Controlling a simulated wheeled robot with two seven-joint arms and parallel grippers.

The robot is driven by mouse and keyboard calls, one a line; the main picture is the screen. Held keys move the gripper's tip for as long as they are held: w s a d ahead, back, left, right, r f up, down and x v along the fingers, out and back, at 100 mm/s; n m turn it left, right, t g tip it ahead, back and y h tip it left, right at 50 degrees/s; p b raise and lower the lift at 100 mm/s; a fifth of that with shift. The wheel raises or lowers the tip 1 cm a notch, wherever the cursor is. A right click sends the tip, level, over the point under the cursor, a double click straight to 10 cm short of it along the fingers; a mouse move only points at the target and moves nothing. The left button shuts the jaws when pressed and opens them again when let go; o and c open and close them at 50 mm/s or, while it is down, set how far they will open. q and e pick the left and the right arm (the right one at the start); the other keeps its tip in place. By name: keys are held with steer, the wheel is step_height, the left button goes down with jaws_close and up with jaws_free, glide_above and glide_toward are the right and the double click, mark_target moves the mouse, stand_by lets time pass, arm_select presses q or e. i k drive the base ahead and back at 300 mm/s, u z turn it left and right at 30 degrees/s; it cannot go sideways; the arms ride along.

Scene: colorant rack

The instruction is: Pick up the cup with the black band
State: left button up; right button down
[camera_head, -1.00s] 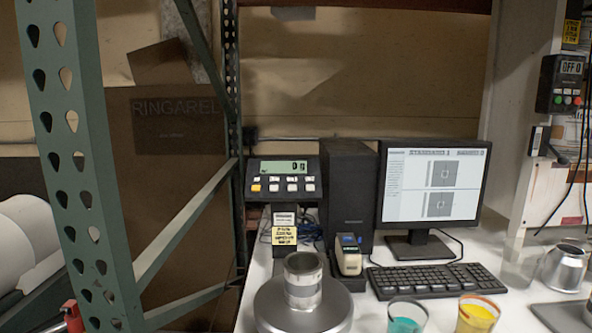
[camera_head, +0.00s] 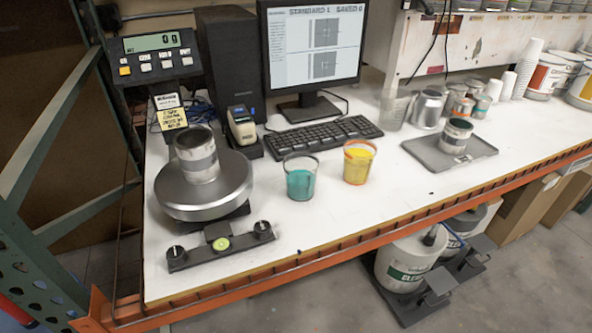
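A metal cup (camera_head: 455,137) with a dark band around it stands upright on a grey tray (camera_head: 424,150) at the right of the white table. Its inside looks dark. A second, larger metal cup (camera_head: 198,156) with a greyish band stands upright on the round plate of a scale (camera_head: 204,189) at the left. Neither cup is touched by a gripper. Neither of my grippers is in view.
A teal glass (camera_head: 301,184) and a yellow glass (camera_head: 357,165) stand mid-table. A keyboard (camera_head: 322,134) and monitor (camera_head: 312,45) are behind. A black bar (camera_head: 220,246) lies near the front edge. White table (camera_head: 400,190) is bare around the tray's front.

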mark_target(301, 168)
steer(key=z, duration=0.4)
steer(key=k, duration=0.3)
steer(key=u, duration=1.25)
steer(key=i, duration=0.7)
steer(key=z, duration=0.2)
